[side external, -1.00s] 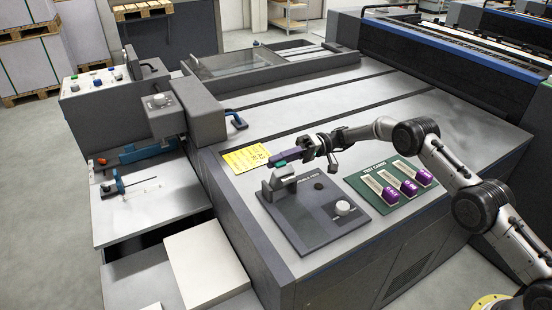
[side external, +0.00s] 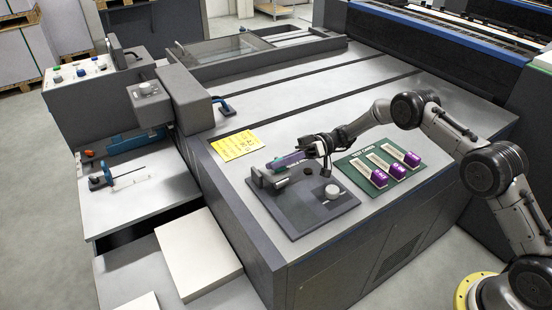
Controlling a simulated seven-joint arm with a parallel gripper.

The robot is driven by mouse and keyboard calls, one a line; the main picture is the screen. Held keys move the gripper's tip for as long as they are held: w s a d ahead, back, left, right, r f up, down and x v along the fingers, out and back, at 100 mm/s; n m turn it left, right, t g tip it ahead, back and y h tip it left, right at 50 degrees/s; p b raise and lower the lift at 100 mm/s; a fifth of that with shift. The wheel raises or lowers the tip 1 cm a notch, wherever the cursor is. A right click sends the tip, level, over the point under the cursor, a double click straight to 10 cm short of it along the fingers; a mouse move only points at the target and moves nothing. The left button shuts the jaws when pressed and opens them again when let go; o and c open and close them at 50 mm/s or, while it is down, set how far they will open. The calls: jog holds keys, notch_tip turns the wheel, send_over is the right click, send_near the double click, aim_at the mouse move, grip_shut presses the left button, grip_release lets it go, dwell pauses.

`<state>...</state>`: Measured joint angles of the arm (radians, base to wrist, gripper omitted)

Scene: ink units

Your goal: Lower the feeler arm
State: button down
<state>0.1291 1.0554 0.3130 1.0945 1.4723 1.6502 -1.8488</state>
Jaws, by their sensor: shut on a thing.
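The feeler arm appears to be the purple bar with a teal part (side external: 287,160), low over the dark grey test plate (side external: 310,217) on the machine top. Its left end is beside the grey bracket (side external: 266,180); I cannot tell whether its end touches the plate. My gripper (side external: 309,151) is shut on the bar's right part, coming in from the right. The fingers are small and partly hidden by the wrist.
A white knob (side external: 332,191) stands on the plate near my gripper. A green tray (side external: 352,169) with purple-ended test cards (side external: 396,172) lies right of the plate. A yellow note (side external: 236,146) lies behind.

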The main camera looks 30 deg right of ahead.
jog(key=shift+s+f, duration=0.4)
jog(key=c, duration=0.8)
grip_release()
jog(key=shift+c, duration=0.2)
jog(key=shift+w+r, duration=0.1)
jog(key=shift+d, duration=0.1)
jog(key=shift+d, duration=0.35)
jog(key=d, duration=1.3)
